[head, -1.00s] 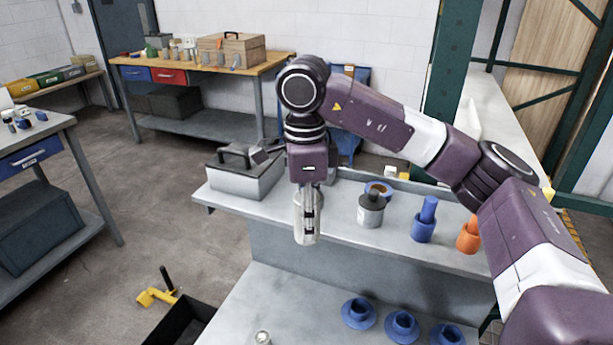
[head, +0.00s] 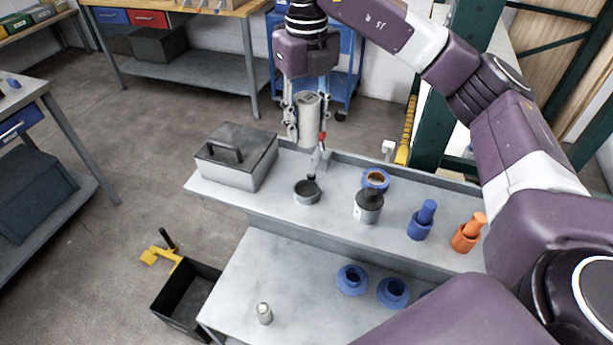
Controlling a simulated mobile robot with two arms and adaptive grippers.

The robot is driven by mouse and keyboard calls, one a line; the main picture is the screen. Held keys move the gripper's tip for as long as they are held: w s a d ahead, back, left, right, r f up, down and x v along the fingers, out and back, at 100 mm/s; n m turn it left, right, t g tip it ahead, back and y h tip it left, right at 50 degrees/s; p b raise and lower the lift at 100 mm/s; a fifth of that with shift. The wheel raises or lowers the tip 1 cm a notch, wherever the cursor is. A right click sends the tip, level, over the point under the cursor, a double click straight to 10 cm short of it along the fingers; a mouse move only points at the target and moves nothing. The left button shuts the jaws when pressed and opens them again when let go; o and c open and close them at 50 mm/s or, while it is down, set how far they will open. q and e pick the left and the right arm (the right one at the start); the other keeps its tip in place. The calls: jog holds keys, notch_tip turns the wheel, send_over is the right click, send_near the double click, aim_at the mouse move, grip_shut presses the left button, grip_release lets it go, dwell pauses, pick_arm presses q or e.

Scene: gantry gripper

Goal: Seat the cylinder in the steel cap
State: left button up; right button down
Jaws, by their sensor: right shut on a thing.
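My right gripper (head: 307,127) is shut on a pale grey steel cylinder (head: 308,112). It holds the cylinder upright in the air, one finger on each side. The steel cap (head: 307,194) looks like a low round grey cup with a dark, open inside. It stands on the upper shelf, lower in the picture than the cylinder and clearly apart from it. My left gripper is not in view.
The grey shelf (head: 340,216) also carries a lidded metal box (head: 236,165), a grey canister (head: 368,208), a blue cup (head: 418,230) and an orange cup (head: 463,241). Blue flanged parts (head: 352,280) stand below.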

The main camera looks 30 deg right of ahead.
notch_tip(320, 180, down, 12)
jog(key=shift+w+d+p, duration=0.1)
jog(key=shift+p, duration=0.5)
notch_tip(320, 180, down, 4)
jog(key=shift+w+f+p, duration=0.1)
jog(key=shift+p, duration=0.45)
jog(key=shift+f, duration=0.15)
jog(key=shift+f, duration=0.2)
jog(key=c, duration=1.3)
grip_release()
jog(key=shift+r, duration=0.1)
